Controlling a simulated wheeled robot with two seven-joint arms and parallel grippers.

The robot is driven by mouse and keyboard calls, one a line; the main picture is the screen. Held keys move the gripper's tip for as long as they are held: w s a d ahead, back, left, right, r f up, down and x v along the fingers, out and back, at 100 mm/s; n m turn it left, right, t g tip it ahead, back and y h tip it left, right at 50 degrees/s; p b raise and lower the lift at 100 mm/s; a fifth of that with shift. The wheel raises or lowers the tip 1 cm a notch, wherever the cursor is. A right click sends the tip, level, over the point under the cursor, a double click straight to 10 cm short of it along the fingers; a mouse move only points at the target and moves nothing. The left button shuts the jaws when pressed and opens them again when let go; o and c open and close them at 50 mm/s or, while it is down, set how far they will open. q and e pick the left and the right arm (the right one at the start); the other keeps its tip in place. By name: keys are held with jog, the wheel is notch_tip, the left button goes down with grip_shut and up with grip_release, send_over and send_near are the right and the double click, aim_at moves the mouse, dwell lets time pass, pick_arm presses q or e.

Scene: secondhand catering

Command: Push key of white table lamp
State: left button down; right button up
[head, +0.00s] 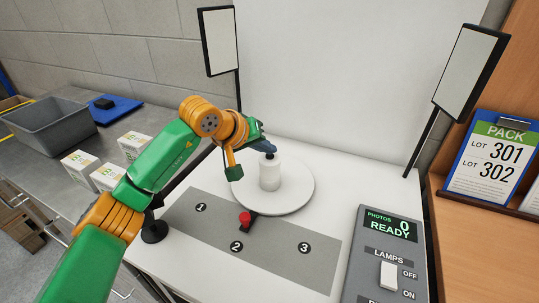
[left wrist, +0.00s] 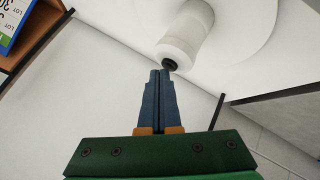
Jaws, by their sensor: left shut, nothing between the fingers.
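The white table lamp (head: 270,176), a short white cylinder with a rounded shoulder, stands upright on a round white turntable (head: 297,196). A small black key (head: 270,155) sits on its top. My left gripper (head: 266,148) is shut and empty, with its blue fingertips right at the key. In the left wrist view the shut fingers (left wrist: 161,73) point at the black key (left wrist: 170,65) of the lamp (left wrist: 186,32). The tips look very close to the key; I cannot tell whether they touch. My right gripper is not in view.
A control panel (head: 387,265) with a lamps switch is at right. Two light panels flank the white backdrop. White boxes (head: 107,177) and a grey bin (head: 48,125) are at left.

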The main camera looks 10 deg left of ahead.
aim_at(267, 160)
pick_arm(q)
jog(key=shift+f, duration=0.15)
jog(key=shift+r+p, duration=0.35)
jog(key=shift+r, duration=0.25)
notch_tip(267, 160, up, 6)
jog(key=p, duration=0.5)
